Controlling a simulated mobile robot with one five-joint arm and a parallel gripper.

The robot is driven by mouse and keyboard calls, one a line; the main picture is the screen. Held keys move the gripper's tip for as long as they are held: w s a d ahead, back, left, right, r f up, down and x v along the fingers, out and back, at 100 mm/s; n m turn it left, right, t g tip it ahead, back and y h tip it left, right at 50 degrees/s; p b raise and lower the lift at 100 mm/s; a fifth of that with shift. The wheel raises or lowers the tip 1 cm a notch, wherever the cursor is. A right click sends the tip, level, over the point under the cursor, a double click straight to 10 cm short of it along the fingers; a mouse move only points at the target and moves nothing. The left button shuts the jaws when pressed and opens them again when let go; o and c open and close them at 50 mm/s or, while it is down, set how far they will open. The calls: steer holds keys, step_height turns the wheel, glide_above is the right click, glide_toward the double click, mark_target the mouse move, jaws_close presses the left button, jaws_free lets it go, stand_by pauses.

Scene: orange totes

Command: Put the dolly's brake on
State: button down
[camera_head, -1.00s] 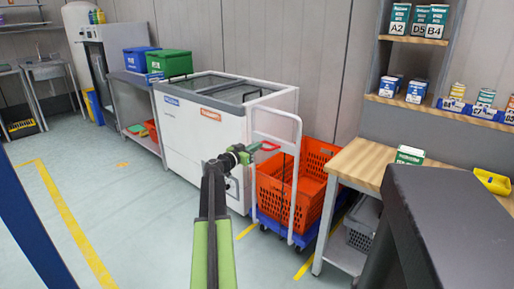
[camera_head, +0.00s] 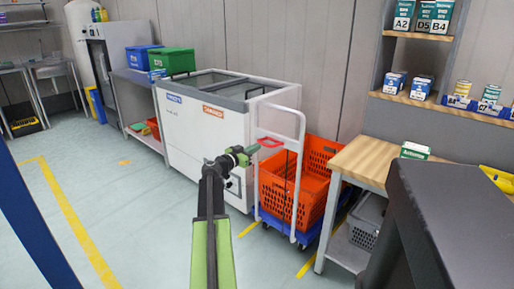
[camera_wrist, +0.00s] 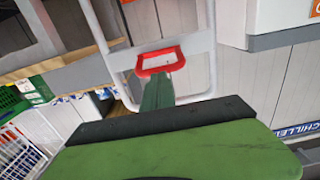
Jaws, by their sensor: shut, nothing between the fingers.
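The dolly (camera_head: 262,213) has a blue base on casters and a tall white push frame (camera_head: 301,175). A red lever (camera_head: 271,142) in a loop shape sits on the frame; it also shows in the wrist view (camera_wrist: 160,53). My gripper (camera_head: 256,149) is shut and empty, at the lever's left in the head view. In the wrist view its green fingers (camera_wrist: 158,92) point at the lever and their tip overlaps the loop's opening. I cannot tell whether they touch it. An orange tote (camera_head: 318,186) sits on the dolly.
A white chest freezer (camera_head: 205,140) stands behind the dolly, left of it. A wooden-topped bench (camera_head: 370,158) is close on the right, with a grey basket (camera_head: 366,222) below. The floor (camera_head: 130,210) at the left is clear.

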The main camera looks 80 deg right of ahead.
steer(key=w+a+f+b, duration=0.2)
steer(key=w+a, duration=0.1)
steer(key=a, duration=0.3)
steer(key=shift+w+a+f, duration=0.25)
steer(key=shift+a+f, duration=0.1)
steer(key=w+a+f+n+t+y, duration=0.2)
steer(key=w+a+f+n+t, duration=0.3)
steer(key=w+a, duration=0.55)
steer(key=w+a+f+n+y, duration=0.25)
steer(key=w+a+f, duration=0.35)
steer(key=w+a, duration=0.5)
steer(key=w+a+f+n+t+y, duration=0.3)
steer(key=w+a+f, duration=0.3)
steer(key=w+a, duration=0.45)
steer(key=w+a+f+n+y, duration=0.1)
steer(key=a+f+n+y, duration=0.2)
steer(key=a, duration=1.2)
steer(key=w+a+f+n+y, duration=0.15)
steer(key=a+n, duration=0.45)
steer(key=a, duration=0.9)
steer(key=a+f+n+y, duration=0.2)
steer(key=a+n+y, duration=0.2)
steer(key=a, duration=1.1)
step_height(320, 180, up, 34)
steer(key=p, duration=3.4)
